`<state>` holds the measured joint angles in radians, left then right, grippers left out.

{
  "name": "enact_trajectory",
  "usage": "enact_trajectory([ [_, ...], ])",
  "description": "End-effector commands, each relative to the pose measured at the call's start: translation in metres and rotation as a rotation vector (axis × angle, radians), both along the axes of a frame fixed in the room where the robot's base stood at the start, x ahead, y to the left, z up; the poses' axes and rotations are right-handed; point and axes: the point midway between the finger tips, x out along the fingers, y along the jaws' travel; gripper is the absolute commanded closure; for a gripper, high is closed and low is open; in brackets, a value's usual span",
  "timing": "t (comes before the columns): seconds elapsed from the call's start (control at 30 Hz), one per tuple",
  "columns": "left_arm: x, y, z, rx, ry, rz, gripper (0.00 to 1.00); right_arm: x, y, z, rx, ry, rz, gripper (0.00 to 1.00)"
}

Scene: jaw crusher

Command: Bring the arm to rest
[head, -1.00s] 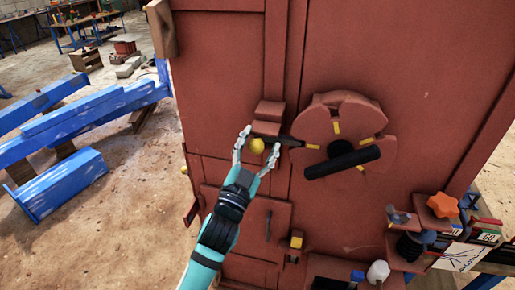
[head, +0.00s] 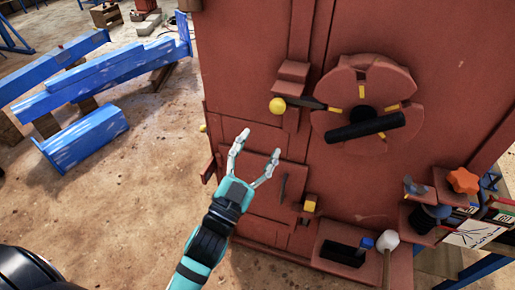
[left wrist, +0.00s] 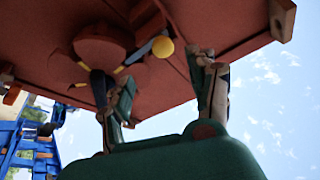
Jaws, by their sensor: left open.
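My left gripper (head: 253,160) is open and empty in the head view, in front of the lower part of the red-brown crusher body (head: 250,60). It is below and left of a lever with a yellow ball knob (head: 277,105) and apart from it. In the left wrist view the open fingers (left wrist: 165,90) stand on both sides of a gap, with the yellow knob (left wrist: 163,47) above and beyond them. My right gripper is in neither view.
A round red wheel (head: 366,105) with a black handle sits on the crusher front. At lower right are an orange star knob (head: 463,181), a small shelf and a white-headed mallet (head: 387,241). Blue beams (head: 85,140) lie on the floor at left, with open floor between.

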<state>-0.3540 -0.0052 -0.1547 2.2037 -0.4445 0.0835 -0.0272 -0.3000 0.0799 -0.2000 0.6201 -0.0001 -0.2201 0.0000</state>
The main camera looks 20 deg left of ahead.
Motion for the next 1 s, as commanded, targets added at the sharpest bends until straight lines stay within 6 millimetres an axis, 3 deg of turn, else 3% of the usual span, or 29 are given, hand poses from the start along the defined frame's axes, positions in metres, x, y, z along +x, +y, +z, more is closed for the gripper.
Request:
enact_trajectory([
  [0.33,0.001,0.000,-0.002,0.000,0.004,-0.001,0.41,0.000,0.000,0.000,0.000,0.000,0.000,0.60],
  [0.47,0.008,-0.002,-0.032,-0.004,0.066,-0.006,0.41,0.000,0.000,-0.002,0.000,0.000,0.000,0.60],
  [0.57,0.018,-0.006,-0.089,-0.011,0.184,-0.015,0.41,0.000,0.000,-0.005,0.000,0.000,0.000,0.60],
  [0.77,0.016,-0.009,-0.241,-0.032,0.498,-0.023,0.41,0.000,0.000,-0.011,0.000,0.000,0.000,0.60],
  [0.87,0.000,-0.007,-0.316,-0.041,0.658,-0.018,0.41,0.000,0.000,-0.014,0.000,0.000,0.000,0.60],
  [1.0,-0.039,0.000,-0.417,-0.049,0.883,0.000,0.41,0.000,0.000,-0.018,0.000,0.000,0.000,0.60],
])
